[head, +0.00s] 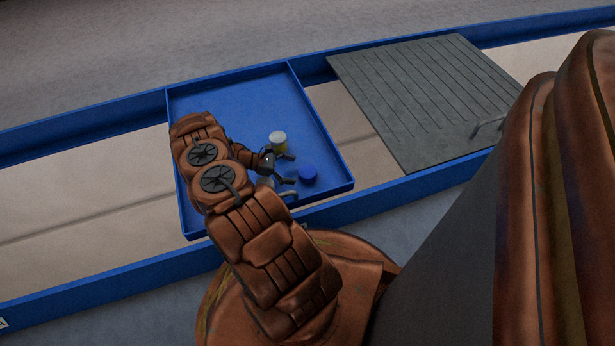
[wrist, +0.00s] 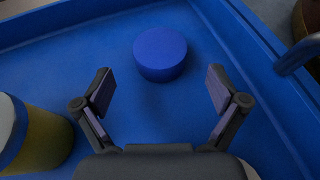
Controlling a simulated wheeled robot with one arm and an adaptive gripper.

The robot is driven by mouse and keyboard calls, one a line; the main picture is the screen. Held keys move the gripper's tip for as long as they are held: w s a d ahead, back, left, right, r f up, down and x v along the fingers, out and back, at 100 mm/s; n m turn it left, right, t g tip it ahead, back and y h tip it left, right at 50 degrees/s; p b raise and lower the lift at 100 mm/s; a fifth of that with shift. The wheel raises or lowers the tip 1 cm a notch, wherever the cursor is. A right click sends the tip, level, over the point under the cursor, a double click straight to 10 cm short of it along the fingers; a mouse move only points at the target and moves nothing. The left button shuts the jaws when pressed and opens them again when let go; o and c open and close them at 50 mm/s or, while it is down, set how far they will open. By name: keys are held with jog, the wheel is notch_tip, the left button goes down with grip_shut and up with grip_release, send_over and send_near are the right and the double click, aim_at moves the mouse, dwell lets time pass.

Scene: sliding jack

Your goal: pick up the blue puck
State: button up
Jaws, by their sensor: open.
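The blue puck (head: 308,173) lies on the blue tray (head: 240,93), near the tray's front right corner in the head view. In the wrist view the puck (wrist: 160,53) is a short round disc just beyond the fingertips and roughly centred between them. My gripper (wrist: 160,88) is open and empty, with one finger to each side of the line to the puck. In the head view my gripper (head: 291,169) is at the left of the puck, partly hidden by my arm.
A yellow cylinder with a pale top (head: 278,140) stands close behind my gripper; it also shows at the left in the wrist view (wrist: 38,140). The tray has low raised walls. A grey ribbed panel (head: 420,95) with a handle lies at the right.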

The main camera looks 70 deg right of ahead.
aim_at(301, 171)
jog(key=shift+b+x, duration=1.3)
jog(key=shift+x, duration=1.75)
jog(key=shift+c, duration=0.3)
jog(key=c, duration=1.3)
